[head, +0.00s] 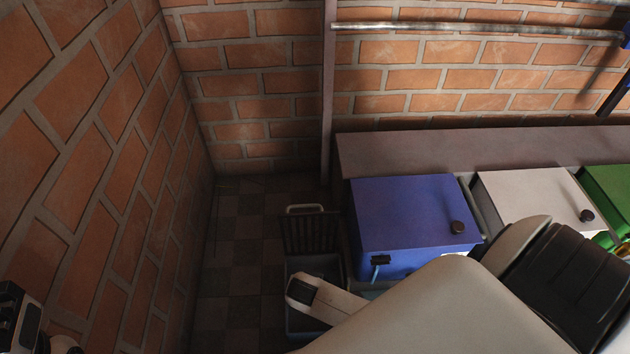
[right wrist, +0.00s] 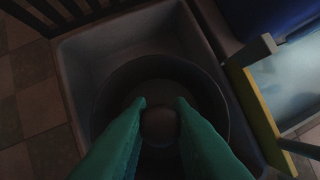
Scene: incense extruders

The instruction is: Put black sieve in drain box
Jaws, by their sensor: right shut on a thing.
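The black sieve (right wrist: 112,82) is a dark, round, wide-rimmed vessel in the right wrist view. My right gripper (right wrist: 161,106), with green fingers, is shut on the middle part of it. The drain box (right wrist: 75,62) is a grey rectangular bin, and the sieve appears within its outline; I cannot tell whether the sieve touches its floor. In the head view the drain box (head: 294,326) stands on the floor, partly covered by my right wrist, and the sieve is hidden there. Only a piece of my left arm shows at the lower left corner; its fingers are out of view.
A blue machine (head: 405,215) stands right of the box, with a white machine (head: 530,200) and a green one (head: 608,190) beyond. A dark slatted rack (head: 310,232) stands behind the box. A yellow-edged tray (right wrist: 262,112) is close on the right. Tiled floor (head: 235,250) is clear to the left.

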